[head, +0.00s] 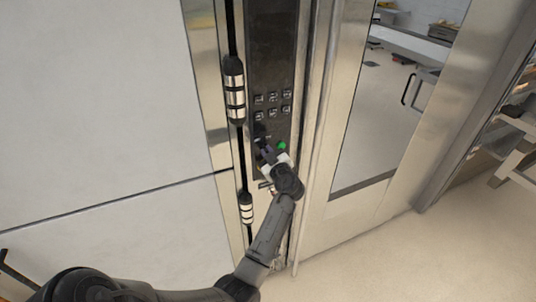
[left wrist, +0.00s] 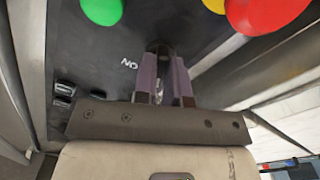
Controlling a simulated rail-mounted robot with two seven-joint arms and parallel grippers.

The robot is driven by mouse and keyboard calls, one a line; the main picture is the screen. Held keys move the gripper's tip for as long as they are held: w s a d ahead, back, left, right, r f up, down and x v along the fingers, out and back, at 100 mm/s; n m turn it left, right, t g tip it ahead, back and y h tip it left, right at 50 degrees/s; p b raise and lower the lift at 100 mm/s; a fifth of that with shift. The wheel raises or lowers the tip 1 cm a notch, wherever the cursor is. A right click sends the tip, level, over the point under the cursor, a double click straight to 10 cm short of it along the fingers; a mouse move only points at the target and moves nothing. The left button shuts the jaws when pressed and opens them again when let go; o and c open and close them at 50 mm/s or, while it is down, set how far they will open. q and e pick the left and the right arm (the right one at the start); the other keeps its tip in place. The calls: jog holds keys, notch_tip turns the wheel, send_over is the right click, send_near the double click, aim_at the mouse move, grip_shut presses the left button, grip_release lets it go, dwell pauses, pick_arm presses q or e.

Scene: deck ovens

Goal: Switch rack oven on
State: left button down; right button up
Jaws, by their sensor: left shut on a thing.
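The rack oven's dark control panel (head: 272,60) is a tall strip beside the oven door. My left gripper (head: 264,149) is at its lower part, with the fingers against the panel. In the left wrist view the left gripper (left wrist: 162,75) is shut on a small dark switch knob (left wrist: 160,47), mostly hidden between the fingers. The label "ON" is printed on the panel just left of the fingers. A green button (head: 281,145) sits right beside the gripper; the green button (left wrist: 103,10) also shows at the wrist view's top. My right gripper is not in view.
Several small dark buttons (head: 272,97) sit above the gripper. A red button (left wrist: 262,12) and a partly cut-off yellow one show in the wrist view. The oven door (head: 318,190) with its window is to the right; a vertical bar with metal grips (head: 235,90) is close on the left.

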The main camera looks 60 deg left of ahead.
pick_arm(q)
jog(key=shift+f+m+b, duration=0.1)
jog(key=shift+m+b, duration=0.55)
jog(key=shift+m, duration=0.55)
jog(key=m, duration=0.2)
jog(key=shift+m+b, duration=0.3)
jog(key=m, duration=0.3)
jog(key=shift+m+p, duration=0.3)
jog(key=shift+m, duration=1.5)
jog(key=c, duration=1.2)
grip_release()
